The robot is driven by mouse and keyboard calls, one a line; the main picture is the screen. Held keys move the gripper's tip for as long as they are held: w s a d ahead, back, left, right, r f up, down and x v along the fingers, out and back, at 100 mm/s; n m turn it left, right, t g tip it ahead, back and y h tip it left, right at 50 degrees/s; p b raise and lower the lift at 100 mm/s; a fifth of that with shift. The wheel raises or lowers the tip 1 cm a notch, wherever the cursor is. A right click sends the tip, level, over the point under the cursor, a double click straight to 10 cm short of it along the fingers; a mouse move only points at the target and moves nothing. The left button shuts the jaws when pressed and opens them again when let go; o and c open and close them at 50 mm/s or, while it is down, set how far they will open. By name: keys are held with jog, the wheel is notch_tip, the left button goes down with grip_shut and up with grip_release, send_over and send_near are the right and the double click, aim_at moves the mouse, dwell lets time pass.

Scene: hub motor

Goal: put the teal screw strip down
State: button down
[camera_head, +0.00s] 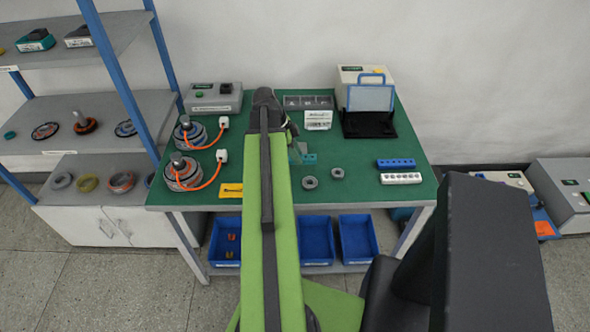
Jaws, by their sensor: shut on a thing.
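The teal screw strip (309,159) shows just right of my arm, over the middle of the green-topped table. My gripper (297,153) is shut on it, and my green and black arm hides most of the gripper and part of the strip. I cannot tell whether the strip touches the table top (345,202) or hangs a little above it.
A blue strip (396,163) and a white strip (401,178) lie at the table's right. Two grey rings (310,183) (337,173) lie near the strip. Two motors (184,172) (189,133) with orange cables stand left. A grey compartment tray (308,102) is behind.

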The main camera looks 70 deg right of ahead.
jog(key=shift+w+f, duration=0.15)
jog(key=shift+w, duration=0.1)
jog(key=shift+f+b, duration=2.15)
jog(key=c, duration=1.1)
grip_release()
jog(key=shift+r, duration=0.1)
jog(key=shift+o, duration=0.2)
jog(key=shift+r+p, duration=0.25)
jog(key=shift+p, duration=0.1)
jog(key=p+v, duration=1)
jog(key=v, duration=0.1)
jog(key=shift+r+p, duration=0.2)
jog(key=shift+p, duration=0.1)
jog(key=shift+w+a+r, duration=0.15)
jog(key=shift+r, duration=0.1)
jog(key=shift+f, duration=0.1)
